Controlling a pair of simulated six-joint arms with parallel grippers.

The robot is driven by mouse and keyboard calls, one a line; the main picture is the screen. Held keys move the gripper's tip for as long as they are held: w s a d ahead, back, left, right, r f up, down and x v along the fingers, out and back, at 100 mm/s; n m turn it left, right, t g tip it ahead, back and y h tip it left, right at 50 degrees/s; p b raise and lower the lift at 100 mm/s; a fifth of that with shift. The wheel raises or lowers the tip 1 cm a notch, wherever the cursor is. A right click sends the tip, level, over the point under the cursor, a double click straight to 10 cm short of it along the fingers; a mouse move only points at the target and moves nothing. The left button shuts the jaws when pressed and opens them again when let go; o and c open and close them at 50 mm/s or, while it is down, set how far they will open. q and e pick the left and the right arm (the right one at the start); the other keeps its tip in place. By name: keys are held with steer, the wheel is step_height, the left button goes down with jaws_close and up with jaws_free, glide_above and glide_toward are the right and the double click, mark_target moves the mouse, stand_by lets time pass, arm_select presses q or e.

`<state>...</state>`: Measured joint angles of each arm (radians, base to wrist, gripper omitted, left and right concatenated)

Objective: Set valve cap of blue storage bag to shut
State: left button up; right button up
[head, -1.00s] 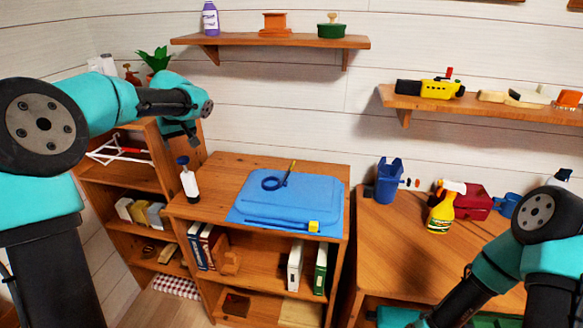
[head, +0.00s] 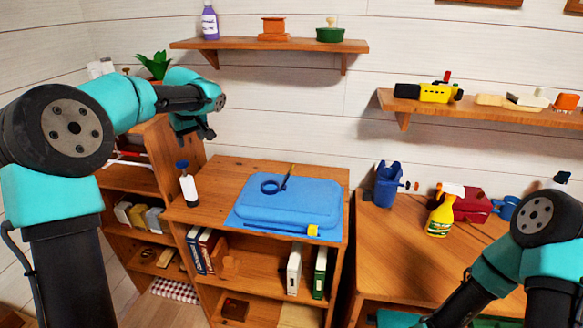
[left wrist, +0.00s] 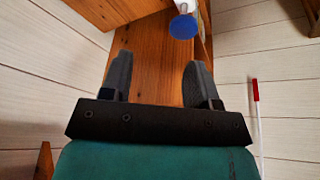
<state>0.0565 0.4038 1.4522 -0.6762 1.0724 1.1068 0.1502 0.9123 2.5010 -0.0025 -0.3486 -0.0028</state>
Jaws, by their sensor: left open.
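The blue storage bag (head: 300,205) lies flat on top of the wooden cabinet in the head view. A dark blue ring (head: 269,187) sits on its upper left part, with a thin upright piece (head: 288,176) beside it. This looks like the valve with its cap raised, but it is too small to be sure. A yellow slider (head: 313,231) is at the bag's front edge. My left gripper (head: 207,135) is open and empty, above and left of the bag; its spread fingers also show in the left wrist view (left wrist: 158,80). My right gripper is out of view.
A white pump bottle with a blue top (head: 187,184) stands at the cabinet's left edge, below my left gripper. A wall shelf (head: 270,45) hangs above. A desk (head: 400,240) at the right holds a blue bin (head: 388,186) and a yellow spray bottle (head: 441,212).

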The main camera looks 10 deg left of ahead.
arm_select(q)
steer(key=w+d+r+n+g+h, duration=0.1)
steer(key=w+d+r+n, duration=0.1)
steer(key=d, duration=0.7)
steer(key=w+d+r+n+h, duration=0.1)
steer(key=w+d+r+n, duration=0.1)
steer(key=d, duration=0.8)
steer(key=w+d+r+n+g+h, duration=0.1)
steer(key=w+d, duration=0.4)
steer(key=d, duration=0.5)
steer(key=r+n, duration=0.1)
steer(key=n, duration=0.1)
steer(key=shift+d+n+g, duration=0.15)
steer(key=shift+n+g, duration=0.15)
steer(key=shift+d+f, duration=0.1)
steer(key=shift+f, duration=0.05)
